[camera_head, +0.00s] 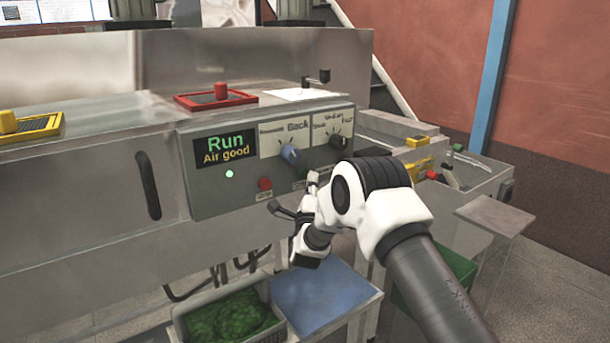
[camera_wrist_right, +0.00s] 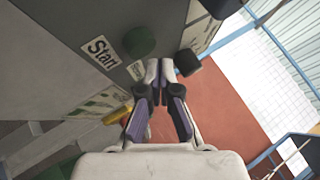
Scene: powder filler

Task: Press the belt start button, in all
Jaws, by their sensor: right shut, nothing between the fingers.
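In the right wrist view the green button (camera_wrist_right: 139,41) sits on the grey panel beside a white "Start" label (camera_wrist_right: 100,52). My right gripper (camera_wrist_right: 160,67) is shut and empty, with its tips to the lower right of the green button. I cannot tell whether the tips touch the panel. In the head view my right gripper (camera_head: 312,182) is at the lower part of the control panel (camera_head: 215,195), right of a red button (camera_head: 265,184). The green button is not visible in the head view. My left gripper is not in view.
The display (camera_head: 226,150) reads "Run" and "Air good". Below are a crate with green contents (camera_head: 180,325) and a blue-topped stand (camera_head: 315,295).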

